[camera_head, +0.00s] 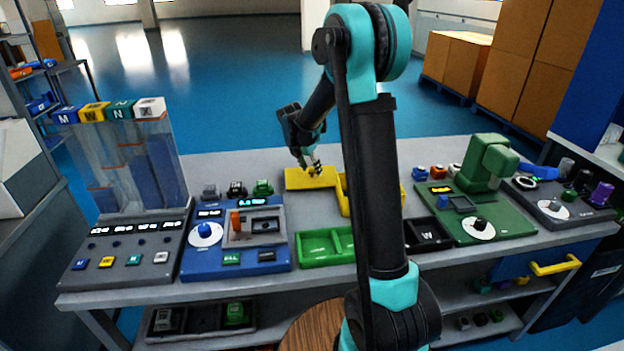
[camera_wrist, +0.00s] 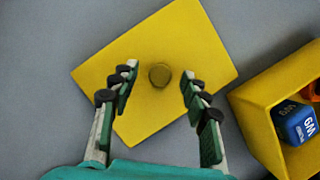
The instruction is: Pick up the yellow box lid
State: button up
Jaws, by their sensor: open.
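The yellow box lid (camera_head: 297,180) lies flat on the grey table, left of the yellow box (camera_head: 343,194). In the wrist view the lid (camera_wrist: 165,50) is a tilted rectangle with a round knob (camera_wrist: 160,75) at its middle. My gripper (camera_head: 312,170) is over the lid, pointing down. In the wrist view my gripper (camera_wrist: 158,85) is open, with its two green-and-black fingers on either side of the knob and a gap on both sides. The yellow box (camera_wrist: 262,100) is open and holds a blue cube (camera_wrist: 296,122). My arm hides part of the box in the head view.
A green tray (camera_head: 326,247) and a blue station (camera_head: 236,238) stand in front of the lid. A green machine (camera_head: 484,165) stands at the right. The table behind the lid is clear.

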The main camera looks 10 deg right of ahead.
jog(key=shift+f, duration=0.3)
jog(key=shift+c, duration=0.3)
grip_shut()
jog(key=shift+r, duration=0.1)
